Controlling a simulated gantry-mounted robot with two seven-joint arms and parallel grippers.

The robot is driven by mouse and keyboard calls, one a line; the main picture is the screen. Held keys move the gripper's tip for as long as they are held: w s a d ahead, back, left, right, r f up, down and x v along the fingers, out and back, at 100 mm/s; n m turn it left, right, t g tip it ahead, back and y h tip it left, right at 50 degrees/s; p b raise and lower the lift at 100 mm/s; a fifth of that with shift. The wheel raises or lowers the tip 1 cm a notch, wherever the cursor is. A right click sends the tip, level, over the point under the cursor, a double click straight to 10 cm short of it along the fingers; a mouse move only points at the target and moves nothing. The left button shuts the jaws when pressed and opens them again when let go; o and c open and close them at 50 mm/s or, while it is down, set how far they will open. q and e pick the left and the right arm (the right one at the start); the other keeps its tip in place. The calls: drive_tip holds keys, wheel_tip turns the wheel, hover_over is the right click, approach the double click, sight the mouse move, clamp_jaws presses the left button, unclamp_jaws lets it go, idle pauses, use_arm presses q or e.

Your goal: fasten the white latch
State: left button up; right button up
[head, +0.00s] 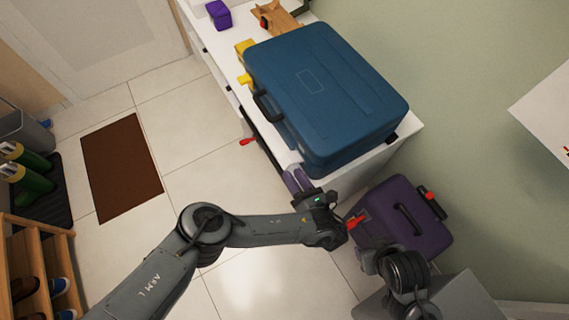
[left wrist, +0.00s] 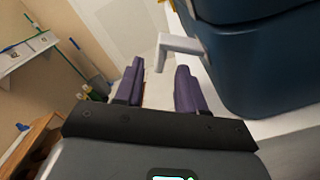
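A blue suitcase (head: 330,90) lies on a white cabinet. In the left wrist view its dark blue side (left wrist: 250,65) fills the upper right. The white latch (left wrist: 180,44) sticks out from that side, its bent end pointing down in the picture. I cannot make out the latch in the head view. My left gripper (head: 293,177) is beside the suitcase's near end. In the left wrist view its purple fingers (left wrist: 160,85) are apart, with nothing between them. The latch's bent end shows just above the gap, nearer the right finger.
A purple suitcase (head: 420,235) with red parts stands to the right of the cabinet (head: 365,170), close to my left wrist. The tiled floor to the left is mostly clear around a brown mat (head: 120,165).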

sight(285, 163)
use_arm(q)
drive_tip(key=b+x, duration=0.3)
drive_tip(key=x, duration=0.1)
drive_tip(key=shift+f, duration=0.1)
drive_tip(key=shift+x, duration=1)
clamp_jaws()
